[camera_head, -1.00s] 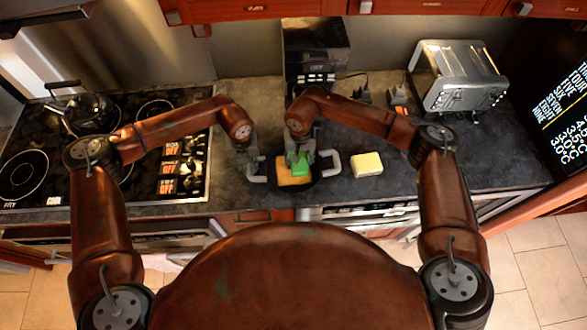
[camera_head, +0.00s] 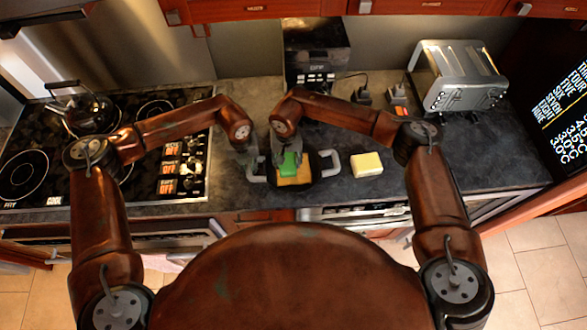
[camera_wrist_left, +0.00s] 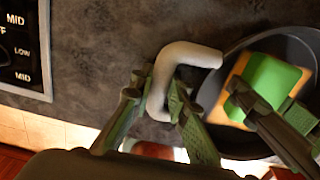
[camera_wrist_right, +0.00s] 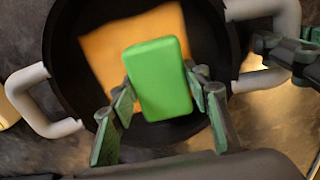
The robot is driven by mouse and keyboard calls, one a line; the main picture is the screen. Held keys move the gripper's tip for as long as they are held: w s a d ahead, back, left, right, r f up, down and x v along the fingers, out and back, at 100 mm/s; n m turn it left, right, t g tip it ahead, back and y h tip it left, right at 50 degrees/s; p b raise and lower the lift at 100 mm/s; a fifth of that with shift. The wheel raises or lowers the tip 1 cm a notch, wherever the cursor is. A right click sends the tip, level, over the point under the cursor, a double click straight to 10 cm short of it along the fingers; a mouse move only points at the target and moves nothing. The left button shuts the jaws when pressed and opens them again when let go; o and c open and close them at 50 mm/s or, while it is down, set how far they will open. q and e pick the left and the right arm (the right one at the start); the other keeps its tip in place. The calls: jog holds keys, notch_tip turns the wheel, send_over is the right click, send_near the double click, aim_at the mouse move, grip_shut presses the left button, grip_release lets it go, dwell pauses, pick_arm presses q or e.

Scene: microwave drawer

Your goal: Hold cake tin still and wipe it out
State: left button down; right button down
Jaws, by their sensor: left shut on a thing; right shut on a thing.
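The dark round cake tin (camera_head: 320,170) with two pale grey handles sits on the counter; it also shows in the right wrist view (camera_wrist_right: 72,70). A flat orange square patch (camera_wrist_right: 110,50) lies on its floor. My left gripper (camera_wrist_left: 158,90) is shut on the tin's left handle (camera_wrist_left: 180,52). My right gripper (camera_wrist_right: 158,88) is shut on a green sponge (camera_wrist_right: 160,75), holding it inside the tin over the orange patch. The sponge (camera_head: 290,163) partly covers the patch. Whether the sponge touches the tin floor I cannot tell.
A pale yellow block (camera_head: 367,163) lies right of the tin. A stove (camera_head: 60,150) with a kettle (camera_head: 88,112) is at the left. A black appliance (camera_head: 315,50) stands behind, and a silver toaster (camera_head: 458,75) at back right. The counter at right (camera_head: 470,160) is clear.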

jog(key=shift+d, duration=2.3)
jog(key=shift+a, duration=1.4)
jog(key=shift+a, duration=1)
jog(key=shift+d, duration=1.2)
jog(key=shift+d+f, duration=0.15)
jog(key=shift+d, duration=0.85)
jog(key=shift+a+r, duration=0.15)
jog(key=shift+a, duration=1)
jog(key=shift+a+r, duration=0.1)
jog(key=shift+a, duration=1)
jog(key=shift+d+f, duration=0.15)
jog(key=shift+d, duration=1.05)
jog(key=shift+d+f, duration=0.15)
jog(key=shift+d, duration=1.05)
jog(key=shift+r, duration=0.15)
